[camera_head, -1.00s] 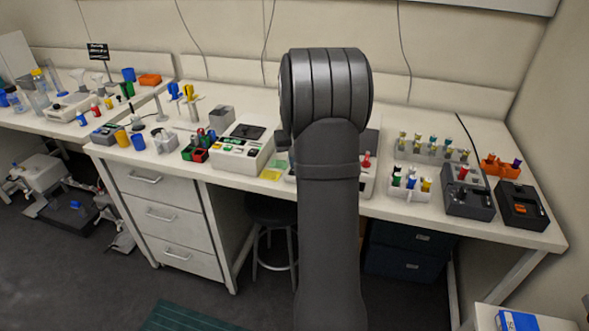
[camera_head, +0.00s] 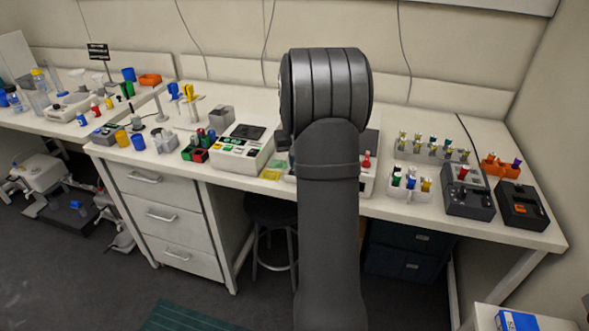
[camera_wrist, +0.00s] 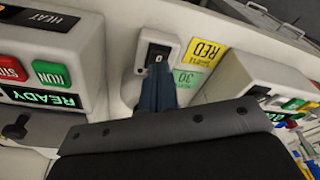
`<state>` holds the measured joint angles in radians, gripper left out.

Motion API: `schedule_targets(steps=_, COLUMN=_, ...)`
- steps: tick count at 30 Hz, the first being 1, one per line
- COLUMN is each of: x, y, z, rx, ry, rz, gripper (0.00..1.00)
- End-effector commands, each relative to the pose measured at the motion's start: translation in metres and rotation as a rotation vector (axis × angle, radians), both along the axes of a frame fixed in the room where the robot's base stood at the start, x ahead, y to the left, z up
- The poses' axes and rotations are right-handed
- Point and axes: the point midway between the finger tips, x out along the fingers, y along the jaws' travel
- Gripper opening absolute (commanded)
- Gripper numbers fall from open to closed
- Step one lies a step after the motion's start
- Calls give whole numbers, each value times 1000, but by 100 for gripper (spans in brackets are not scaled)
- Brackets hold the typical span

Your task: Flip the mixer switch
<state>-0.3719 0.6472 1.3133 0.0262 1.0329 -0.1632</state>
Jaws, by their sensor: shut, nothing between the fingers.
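In the wrist view, a dark rocker switch (camera_wrist: 157,57) marked "0" sits in a pale housing at the upper centre. My gripper (camera_wrist: 157,78) has its dark fingers together, with nothing between them. The fingertips are right at the near edge of the switch; I cannot tell whether they touch it. The fingers hide part of the housing below. In the head view my arm stands in front of the bench and hides my gripper and the switch. A pale machine (camera_head: 369,188) is partly hidden behind the arm.
In the wrist view, a control panel (camera_wrist: 62,98) with STOP, RUN and READY lies left. A yellow note (camera_wrist: 204,52) and a green note (camera_wrist: 187,77) lie right of the switch, beside another pale device (camera_wrist: 240,80). Tube racks (camera_head: 410,192) stand right on the bench.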

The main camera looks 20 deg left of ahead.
Motion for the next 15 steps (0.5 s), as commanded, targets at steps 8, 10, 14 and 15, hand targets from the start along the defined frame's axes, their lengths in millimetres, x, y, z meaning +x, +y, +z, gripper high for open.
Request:
schedule_targets(steps=8, x=0, y=0, z=-2, rx=0, ry=0, rz=0, gripper=0)
schedule_targets(steps=10, x=0, y=0, z=-3, rx=0, ry=1, rz=0, gripper=0)
schedule_targets(steps=14, x=0, y=0, z=-5, rx=0, ry=1, rz=0, gripper=0)
schedule_targets(steps=15, x=0, y=0, z=-6, rx=0, ry=1, rz=0, gripper=0)
